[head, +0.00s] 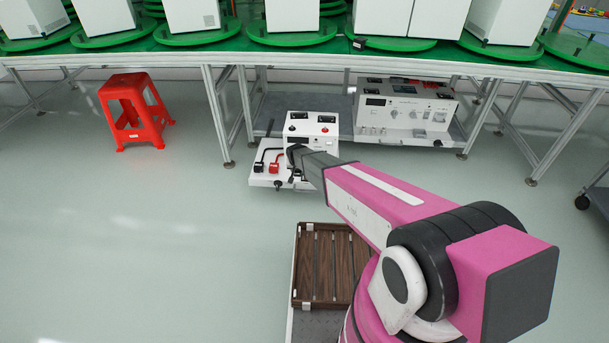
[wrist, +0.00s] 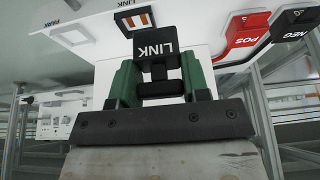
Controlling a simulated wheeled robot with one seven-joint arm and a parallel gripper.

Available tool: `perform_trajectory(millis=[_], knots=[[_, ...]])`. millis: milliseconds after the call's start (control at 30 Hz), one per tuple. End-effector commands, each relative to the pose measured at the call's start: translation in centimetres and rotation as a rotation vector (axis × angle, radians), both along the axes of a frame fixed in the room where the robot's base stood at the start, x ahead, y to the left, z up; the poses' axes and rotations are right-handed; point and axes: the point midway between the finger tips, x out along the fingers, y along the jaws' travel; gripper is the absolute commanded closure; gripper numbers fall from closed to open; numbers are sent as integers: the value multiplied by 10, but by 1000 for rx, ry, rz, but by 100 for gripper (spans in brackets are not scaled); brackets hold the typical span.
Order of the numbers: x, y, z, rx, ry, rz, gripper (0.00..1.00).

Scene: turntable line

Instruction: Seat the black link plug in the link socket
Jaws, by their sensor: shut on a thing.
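The black link plug (wrist: 153,44), lettered LINK, is between the green fingers of my gripper (wrist: 158,78) in the wrist view. The gripper is shut on it. The link socket (wrist: 135,20), a dark frame with copper-coloured slots under a LINK label, lies on the white panel just beyond the plug. The plug overlaps its lower edge in the picture. I cannot tell whether they touch. In the head view my gripper (head: 294,158) is at the white unit (head: 313,127), and the plug is too small to make out.
The red POS plug (wrist: 245,36) and black NEG plug (wrist: 294,20) sit right of the socket in the wrist view. A PARK-marked spot (wrist: 72,32) is at left. A larger instrument (head: 405,110) stands on the shelf. A red stool (head: 135,108) and clear floor are left.

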Motion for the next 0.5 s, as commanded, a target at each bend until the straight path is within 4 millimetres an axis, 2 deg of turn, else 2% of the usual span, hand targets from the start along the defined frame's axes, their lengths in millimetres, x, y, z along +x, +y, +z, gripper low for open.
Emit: perform_trajectory(millis=[33, 200, 333, 500], knots=[[13, -6, -9, 0, -1, -2, 86], [40, -25, -28, 0, -1, -1, 86], [54, -36, -39, 0, 0, -1, 86], [62, -43, -45, 0, 0, 0, 86]])
